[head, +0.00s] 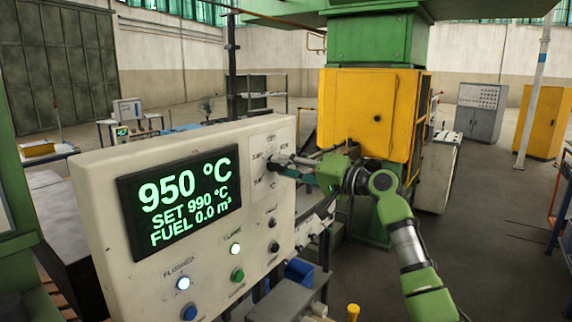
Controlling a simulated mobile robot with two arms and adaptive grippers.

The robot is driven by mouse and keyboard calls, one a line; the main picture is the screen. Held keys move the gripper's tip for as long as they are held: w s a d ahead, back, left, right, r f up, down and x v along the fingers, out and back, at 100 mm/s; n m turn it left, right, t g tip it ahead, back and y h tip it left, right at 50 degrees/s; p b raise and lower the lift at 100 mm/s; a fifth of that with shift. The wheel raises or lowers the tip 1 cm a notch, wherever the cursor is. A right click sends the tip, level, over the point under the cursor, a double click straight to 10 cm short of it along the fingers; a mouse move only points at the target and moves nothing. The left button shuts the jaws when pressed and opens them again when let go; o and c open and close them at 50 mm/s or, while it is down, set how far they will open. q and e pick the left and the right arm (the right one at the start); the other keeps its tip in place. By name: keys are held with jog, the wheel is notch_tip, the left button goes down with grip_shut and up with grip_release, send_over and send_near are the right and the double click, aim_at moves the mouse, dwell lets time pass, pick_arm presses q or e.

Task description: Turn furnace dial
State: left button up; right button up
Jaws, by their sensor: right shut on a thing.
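The furnace control panel (110,175) is a pale box that stands at the left front. Its dark display (180,195) reads 950 °C, SET 990 °C and FUEL 0.0 m³. The furnace dial (271,156) sits at the panel's upper right, inside a ring of small printed marks. My right gripper (280,166) reaches in from the right and is shut on the dial. The fingers hide part of the dial, so its pointer cannot be read. My left gripper does not show.
Below the display are a blue button (189,312), a green button (237,275), lit lamps and several dark knobs. The yellow and green furnace (370,110) stands behind my right arm. Grey (480,110) and yellow cabinets (541,120) stand far right. The floor at right is open.

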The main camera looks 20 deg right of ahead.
jog(key=shift+r+m, duration=0.1)
jog(key=shift+m, duration=0.2)
dwell(0.4)
jog(key=o, duration=1.1)
jog(key=v, duration=1.2)
jog(key=shift+d, duration=0.1)
jog(key=shift+f, duration=0.2)
